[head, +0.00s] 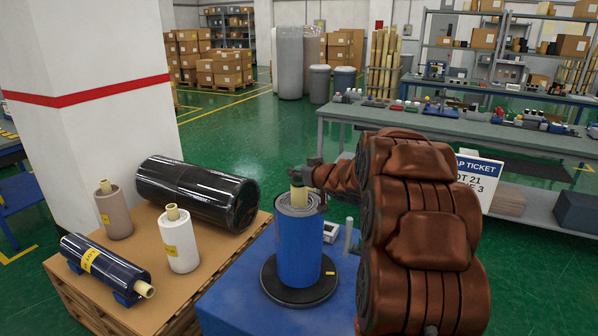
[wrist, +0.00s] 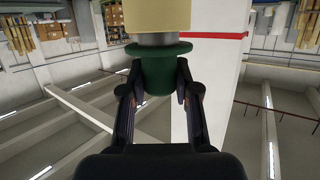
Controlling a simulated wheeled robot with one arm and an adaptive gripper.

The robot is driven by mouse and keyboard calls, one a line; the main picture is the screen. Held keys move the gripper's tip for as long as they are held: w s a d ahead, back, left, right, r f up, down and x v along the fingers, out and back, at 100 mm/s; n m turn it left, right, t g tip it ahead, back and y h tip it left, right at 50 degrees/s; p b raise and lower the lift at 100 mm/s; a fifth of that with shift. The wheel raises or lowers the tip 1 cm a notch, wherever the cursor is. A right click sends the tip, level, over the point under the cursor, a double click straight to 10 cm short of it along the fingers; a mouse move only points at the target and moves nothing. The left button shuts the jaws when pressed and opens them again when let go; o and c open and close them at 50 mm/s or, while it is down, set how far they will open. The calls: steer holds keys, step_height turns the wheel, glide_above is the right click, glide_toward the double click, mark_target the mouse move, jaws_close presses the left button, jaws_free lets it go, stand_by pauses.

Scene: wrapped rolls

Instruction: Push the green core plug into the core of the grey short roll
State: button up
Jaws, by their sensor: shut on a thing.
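My gripper (wrist: 158,85) is shut on the green core plug (wrist: 157,58) by its body, below its wide flange in the wrist view. A narrower grey stem (wrist: 158,39) shows between the flange and a pale beige core (wrist: 155,15). How far the stem reaches into the core cannot be told. In the head view, my gripper (head: 314,178) is at the top of an upright roll (head: 296,245) with blue sides and a grey top end. Its beige core (head: 299,197) sticks up. The plug is mostly hidden there.
The upright roll stands on a black disc (head: 300,295) on a blue table (head: 235,300). Left, a pallet (head: 75,275) bears a mauve roll (head: 116,215), a white roll (head: 181,247), a navy roll (head: 105,265) and a black roll (head: 195,190). A workbench (head: 400,118) stands behind.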

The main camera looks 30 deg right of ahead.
steer(key=shift+f+b, duration=0.35)
steer(key=shift+f, duration=0.2)
stand_by(0.4)
steer(key=o, duration=1.1)
steer(key=shift+o, duration=0.2)
steer(key=v, duration=1.2)
